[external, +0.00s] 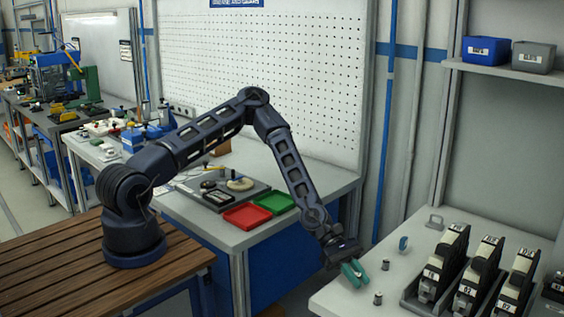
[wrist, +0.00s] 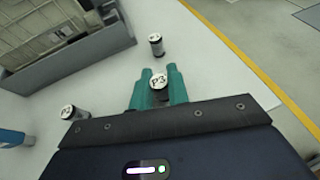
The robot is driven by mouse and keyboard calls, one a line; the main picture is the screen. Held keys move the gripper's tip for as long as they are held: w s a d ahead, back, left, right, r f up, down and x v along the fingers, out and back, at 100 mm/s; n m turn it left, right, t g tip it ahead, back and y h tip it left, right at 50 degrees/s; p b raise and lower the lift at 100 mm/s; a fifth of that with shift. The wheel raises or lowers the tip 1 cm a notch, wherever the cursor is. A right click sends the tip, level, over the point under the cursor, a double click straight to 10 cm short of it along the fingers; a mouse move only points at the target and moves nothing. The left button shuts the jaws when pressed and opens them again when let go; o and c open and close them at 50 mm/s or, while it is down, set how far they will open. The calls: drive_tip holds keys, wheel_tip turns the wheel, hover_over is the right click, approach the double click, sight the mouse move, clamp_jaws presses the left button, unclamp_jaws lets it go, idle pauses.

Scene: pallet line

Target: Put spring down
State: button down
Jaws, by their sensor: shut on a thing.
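My gripper (external: 353,272) has teal fingers and is low at the left edge of the white bench (external: 335,298). In the wrist view, my gripper (wrist: 158,88) is shut on a small dark cylinder with a white top marked P3 (wrist: 158,81), which I take to be the spring. The held piece cannot be made out in the external view, and I cannot tell if it touches the bench. Two similar cylinders stand apart from it: an unheld one (wrist: 155,44) ahead of the fingertips, and one marked P2 (wrist: 68,112) to the left.
A grey tray (wrist: 60,72) with upright modules (external: 443,262) stands on the bench. The bench edge is close, with floor and a yellow line (wrist: 235,60) beyond.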

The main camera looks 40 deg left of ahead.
drive_tip(key=shift+f, duration=0.3)
drive_tip(key=c, duration=1.3)
unclamp_jaws()
drive_tip(key=shift+f, duration=0.1)
drive_tip(key=shift+c, duration=0.2)
drive_tip(key=v, duration=1.2)
